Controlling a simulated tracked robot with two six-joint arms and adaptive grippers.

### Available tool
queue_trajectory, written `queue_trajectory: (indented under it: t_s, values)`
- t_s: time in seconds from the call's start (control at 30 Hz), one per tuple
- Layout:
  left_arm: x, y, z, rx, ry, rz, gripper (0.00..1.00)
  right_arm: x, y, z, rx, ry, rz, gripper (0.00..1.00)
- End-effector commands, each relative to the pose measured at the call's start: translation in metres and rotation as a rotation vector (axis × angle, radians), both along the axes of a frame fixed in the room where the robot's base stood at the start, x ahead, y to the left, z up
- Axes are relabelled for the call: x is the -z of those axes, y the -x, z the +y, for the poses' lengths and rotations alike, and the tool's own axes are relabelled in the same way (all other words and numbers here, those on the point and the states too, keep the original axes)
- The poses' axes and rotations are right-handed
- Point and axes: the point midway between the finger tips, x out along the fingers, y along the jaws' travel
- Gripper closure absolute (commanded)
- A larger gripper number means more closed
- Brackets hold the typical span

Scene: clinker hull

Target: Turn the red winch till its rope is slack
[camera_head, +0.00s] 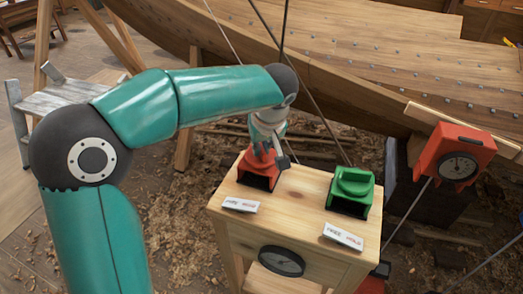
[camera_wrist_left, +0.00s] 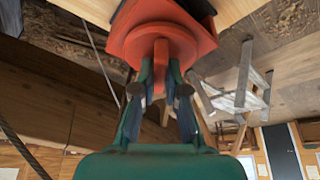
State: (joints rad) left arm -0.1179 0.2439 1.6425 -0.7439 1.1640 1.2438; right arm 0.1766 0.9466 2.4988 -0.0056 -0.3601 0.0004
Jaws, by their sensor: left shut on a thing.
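The red winch (camera_head: 257,172) stands on the left part of a wooden stand's top, with a small lettered card in front of it. My left gripper (camera_head: 268,150) comes down onto it from above and is shut on its upper part. In the left wrist view the two fingers (camera_wrist_left: 160,88) close on either side of a red stem on the winch (camera_wrist_left: 160,35). My gripper hides part of the winch in the head view. Dark ropes run up past my wrist, but I cannot tell which belongs to the red winch or how taut it is. My right gripper is not in view.
A green winch (camera_head: 351,190) sits to the right on the stand (camera_head: 296,196), with its own card (camera_head: 343,236). A round dial (camera_head: 281,261) is on the stand's front. A red box with a dial (camera_head: 457,157) is at the right. The wooden hull (camera_head: 370,65) rises behind.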

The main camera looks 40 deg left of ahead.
Motion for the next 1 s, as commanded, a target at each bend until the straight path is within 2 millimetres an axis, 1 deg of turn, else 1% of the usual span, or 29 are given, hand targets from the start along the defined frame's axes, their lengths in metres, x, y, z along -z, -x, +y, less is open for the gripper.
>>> queue_trajectory:
  t_s: [0.1, 0.3, 0.77, 0.8, 0.87, 0.9, 0.93, 1.0]
  values:
    - [0.0000, -0.0016, -0.0009, -0.056, 0.001, -0.004, 1.00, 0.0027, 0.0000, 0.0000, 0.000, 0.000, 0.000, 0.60]
    - [-0.0010, -0.0016, -0.0007, -0.111, 0.001, -0.005, 1.00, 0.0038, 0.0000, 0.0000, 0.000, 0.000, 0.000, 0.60]
    - [-0.0014, -0.0014, -0.0003, -0.125, 0.002, -0.006, 1.00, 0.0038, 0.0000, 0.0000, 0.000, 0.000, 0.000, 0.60]
    - [-0.0014, -0.0014, -0.0003, -0.125, 0.001, -0.005, 0.81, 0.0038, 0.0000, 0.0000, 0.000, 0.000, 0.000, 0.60]
    - [-0.0013, -0.0013, -0.0003, -0.125, 0.001, -0.005, 0.71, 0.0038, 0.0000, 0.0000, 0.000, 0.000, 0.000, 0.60]
    - [-0.0012, -0.0012, -0.0002, -0.125, 0.001, -0.004, 0.64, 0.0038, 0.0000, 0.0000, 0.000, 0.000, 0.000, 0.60]
    - [-0.0011, -0.0011, -0.0002, -0.125, 0.001, -0.004, 0.62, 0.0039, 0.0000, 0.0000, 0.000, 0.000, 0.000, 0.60]
    - [-0.0009, -0.0009, -0.0001, -0.125, 0.001, -0.003, 0.62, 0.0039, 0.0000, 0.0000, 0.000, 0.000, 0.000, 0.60]
